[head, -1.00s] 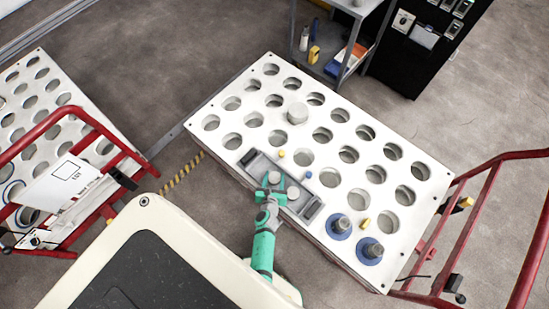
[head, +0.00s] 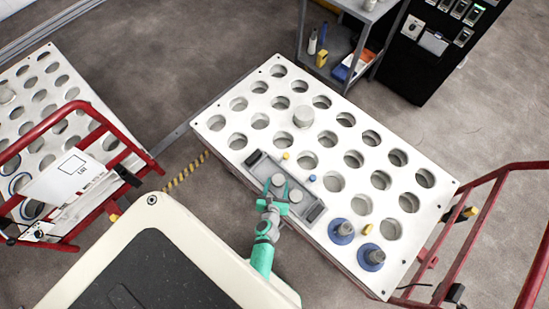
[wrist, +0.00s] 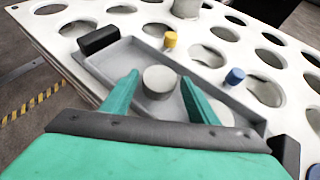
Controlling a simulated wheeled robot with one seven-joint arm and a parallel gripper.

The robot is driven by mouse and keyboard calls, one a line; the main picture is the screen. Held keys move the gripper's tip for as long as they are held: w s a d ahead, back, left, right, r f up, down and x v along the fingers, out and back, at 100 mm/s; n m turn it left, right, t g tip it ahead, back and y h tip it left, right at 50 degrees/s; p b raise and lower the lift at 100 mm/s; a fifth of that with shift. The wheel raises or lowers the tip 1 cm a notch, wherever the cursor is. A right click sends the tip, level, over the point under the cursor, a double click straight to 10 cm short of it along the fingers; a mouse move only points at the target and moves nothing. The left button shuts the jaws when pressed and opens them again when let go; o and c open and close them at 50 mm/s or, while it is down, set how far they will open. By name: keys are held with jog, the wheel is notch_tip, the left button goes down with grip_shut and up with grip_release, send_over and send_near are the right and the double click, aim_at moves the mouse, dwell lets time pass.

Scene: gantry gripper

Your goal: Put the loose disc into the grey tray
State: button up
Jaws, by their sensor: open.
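The grey tray (head: 252,162) with black end handles lies on the white perforated table. My gripper (head: 278,183) reaches over its near side. In the wrist view its green fingers (wrist: 160,79) are apart, one on each side of a grey disc (wrist: 160,86) in the tray. A gap shows beside the disc. A second round grey piece (head: 295,195) lies in the tray to the right; in the wrist view the right finger partly hides it. Another grey cylinder (head: 303,116) stands on the table beyond the tray. I cannot tell which one the task calls loose.
A yellow peg (head: 285,155) and a blue peg (head: 312,178) stand just beyond the tray. Two blue-based knobs (head: 341,231) are at the table's near right, by a yellow piece (head: 367,229). Red rails (head: 475,215) flank both sides. Many holes in the table (head: 354,158) are empty.

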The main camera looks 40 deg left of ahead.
jog(key=s+d+r+m, duration=0.9)
jog(key=s+r+m, duration=0.1)
jog(key=s, duration=0.1)
jog(key=s+d+r+m+t+h, duration=0.1)
jog(key=s+d+r+m+h, duration=0.1)
jog(key=d+r+m, duration=0.3)
jog(key=s+d+r+m+t+h, duration=0.2)
jog(key=d+r+m, duration=0.3)
jog(key=r+m, duration=0.9)
jog(key=s+d+r+m+t+h, duration=0.1)
jog(key=s+d+r+m, duration=0.3)
jog(key=r+m, duration=0.6)
jog(key=m, duration=0.2)
jog(key=shift+d+r+m+t+h, duration=0.2)
jog(key=shift+d+m+t+h, duration=0.1)
jog(key=shift+d+h, duration=0.1)
jog(key=shift+s, duration=0.1)
